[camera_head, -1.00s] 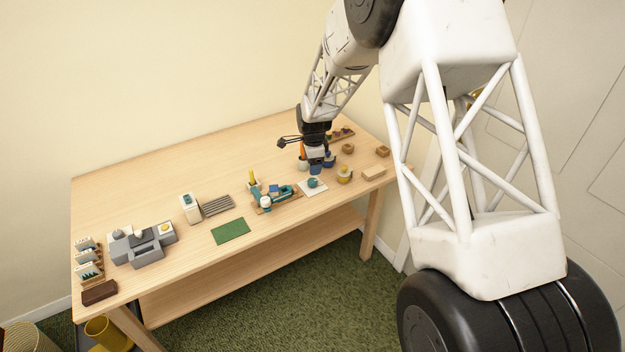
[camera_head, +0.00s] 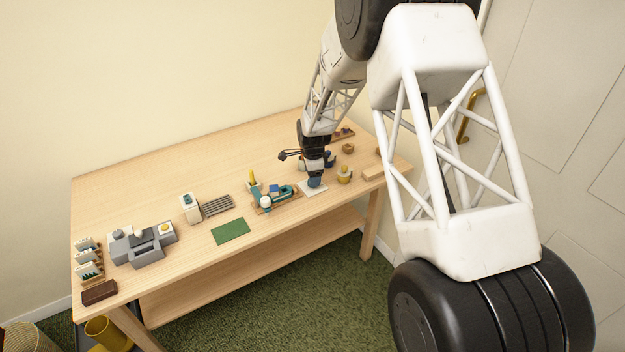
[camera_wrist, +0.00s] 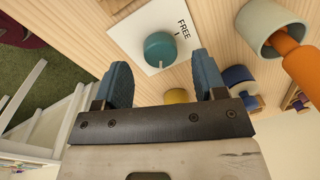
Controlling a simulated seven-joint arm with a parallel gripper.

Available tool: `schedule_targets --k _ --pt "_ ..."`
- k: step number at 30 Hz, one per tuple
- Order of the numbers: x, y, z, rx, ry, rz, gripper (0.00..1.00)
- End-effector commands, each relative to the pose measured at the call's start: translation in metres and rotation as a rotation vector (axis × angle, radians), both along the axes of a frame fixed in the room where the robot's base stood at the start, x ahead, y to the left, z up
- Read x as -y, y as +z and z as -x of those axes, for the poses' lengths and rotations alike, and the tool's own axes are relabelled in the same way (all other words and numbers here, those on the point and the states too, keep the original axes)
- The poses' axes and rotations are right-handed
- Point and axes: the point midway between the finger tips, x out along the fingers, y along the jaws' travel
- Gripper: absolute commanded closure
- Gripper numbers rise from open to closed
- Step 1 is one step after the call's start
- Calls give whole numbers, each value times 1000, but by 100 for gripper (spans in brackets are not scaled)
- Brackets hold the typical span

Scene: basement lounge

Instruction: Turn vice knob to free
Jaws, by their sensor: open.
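The knob (camera_wrist: 160,49) is a round teal dial with a pale pointer line on its rim. It sits on a white plate (camera_wrist: 125,37) marked FREE with a short tick beside the word. In the wrist view the pointer line lies off the tick, toward the lower part of the dial. My gripper (camera_wrist: 163,80) is open, with its two blue fingers apart to the left and right of the knob, seemingly short of it. In the head view my gripper (camera_head: 315,181) is over the plate (camera_head: 313,190) and mostly hides the knob.
A teal vice (camera_head: 284,192) stands on the wooden table (camera_head: 160,180) left of the plate. A cup with an orange handle (camera_wrist: 270,27), a blue spool (camera_wrist: 240,77) and a yellow piece (camera_wrist: 175,96) are near my gripper. A green mat (camera_head: 231,231) lies farther left.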

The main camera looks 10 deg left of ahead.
Motion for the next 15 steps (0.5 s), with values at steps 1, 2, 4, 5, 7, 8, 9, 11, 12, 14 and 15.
schedule_targets --k 1,2,4,5,7,8,9,11,12,14,15 --pt "0 -7 0 -2 0 1 35" --pt "0 -9 0 -2 0 1 35" --pt "0 -15 -1 -2 0 1 35" --pt "0 -17 -1 -1 0 0 35" --pt "-1 -20 -1 -1 0 0 35" --pt "-1 -22 -1 -1 0 0 35" --pt "-1 -23 -1 0 0 -1 35" --pt "-1 -24 -1 0 0 -1 35" --pt "-1 -25 -1 0 0 -1 35" --pt "-1 -25 -1 0 0 -1 35" --pt "-1 -25 -1 0 0 -1 35"
